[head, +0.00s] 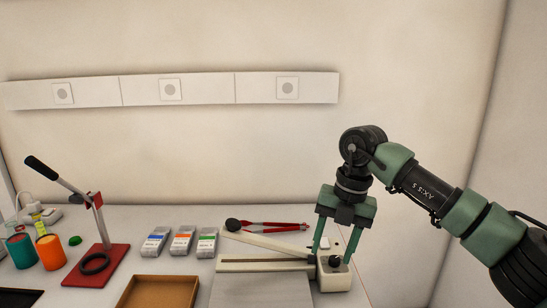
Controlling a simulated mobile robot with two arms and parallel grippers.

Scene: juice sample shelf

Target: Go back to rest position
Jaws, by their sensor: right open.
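My right gripper (332,246) comes in from the right on a green and black arm. It points down at the right part of the table, with its two green fingers apart. Between and just below the fingertips is a cream-coloured block with a black knob (335,262), at the right end of a cream device. From this view I cannot tell whether the fingers touch the block. My left gripper does not show.
On the white table (310,215) stand a red-based lever press (98,265), several small labelled boxes (182,241), a brown tray (158,291), red-handled pliers (275,227), and teal and orange cups (51,252). A wall panel (170,90) runs behind. The air above the table is clear.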

